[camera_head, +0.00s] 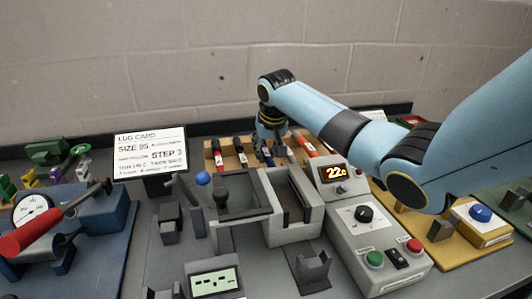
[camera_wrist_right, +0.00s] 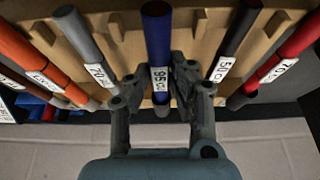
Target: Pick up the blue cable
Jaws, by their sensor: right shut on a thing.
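The blue cable (camera_wrist_right: 157,38) with a white label reading 95 stands in the middle of the right wrist view, in a wooden rack. My right gripper (camera_wrist_right: 160,92) has one finger on each side of it near the label and is shut on it. In the head view my right gripper (camera_head: 268,145) reaches down over the rack at the back of the table and largely hides the cable there. My left gripper is not in view.
The wooden rack (camera_wrist_right: 117,45) also holds a grey cable (camera_wrist_right: 82,38), a black cable (camera_wrist_right: 236,38), a red cable (camera_wrist_right: 292,48) and orange ones close by.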

